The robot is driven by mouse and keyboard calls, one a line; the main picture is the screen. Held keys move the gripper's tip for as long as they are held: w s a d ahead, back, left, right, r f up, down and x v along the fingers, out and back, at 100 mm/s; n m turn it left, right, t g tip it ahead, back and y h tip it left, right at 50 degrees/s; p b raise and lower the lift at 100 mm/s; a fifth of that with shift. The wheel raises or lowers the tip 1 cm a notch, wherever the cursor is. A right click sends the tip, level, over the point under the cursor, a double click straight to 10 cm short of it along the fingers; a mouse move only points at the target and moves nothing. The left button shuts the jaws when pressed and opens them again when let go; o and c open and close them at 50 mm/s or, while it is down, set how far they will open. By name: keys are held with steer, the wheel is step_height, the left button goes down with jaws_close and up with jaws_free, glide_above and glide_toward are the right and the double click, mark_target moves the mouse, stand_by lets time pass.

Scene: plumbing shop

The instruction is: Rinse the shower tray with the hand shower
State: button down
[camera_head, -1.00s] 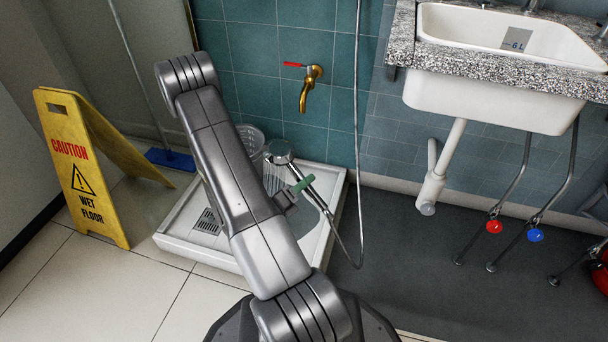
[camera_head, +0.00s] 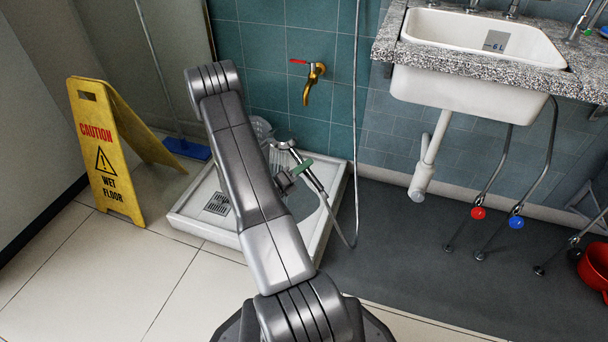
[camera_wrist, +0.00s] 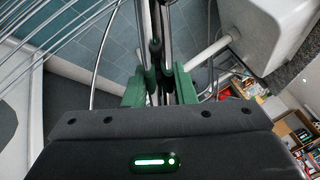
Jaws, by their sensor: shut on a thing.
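The white shower tray (camera_head: 184,222) lies on the floor against the teal tiled wall, with a square drain grate (camera_head: 217,203) at its left. My arm hides its middle. The chrome hand shower (camera_head: 318,184) is tilted above the tray's right part, its head (camera_head: 283,145) at the upper left. My gripper (camera_head: 304,166) is shut around its handle; its green fingers (camera_wrist: 160,88) also show on both sides of the handle in the wrist view. The hose (camera_head: 357,150) loops below the handle and rises along the wall.
A yellow wet floor sign (camera_head: 108,155) stands left of the tray. A brass tap (camera_head: 314,82) is on the wall above it. A sink (camera_head: 450,85) hangs at the right, above dark floor. A red pot (camera_head: 594,265) is far right.

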steer(key=shift+w+a, duration=0.1)
steer(key=shift+w+a+p, duration=1.3)
steer(key=shift+w+a, duration=1.35)
steer(key=shift+a, duration=1.6)
steer(key=shift+s+a+p, duration=0.95)
steer(key=shift+s+p, duration=2.25)
steer(key=shift+s, duration=2.4)
steer(key=s+d+b, duration=0.1)
steer(key=s+d, duration=0.1)
steer(key=d, duration=0.4)
steer(key=s+d+b, duration=0.2)
steer(key=d, duration=0.5)
steer(key=shift+s, duration=0.3)
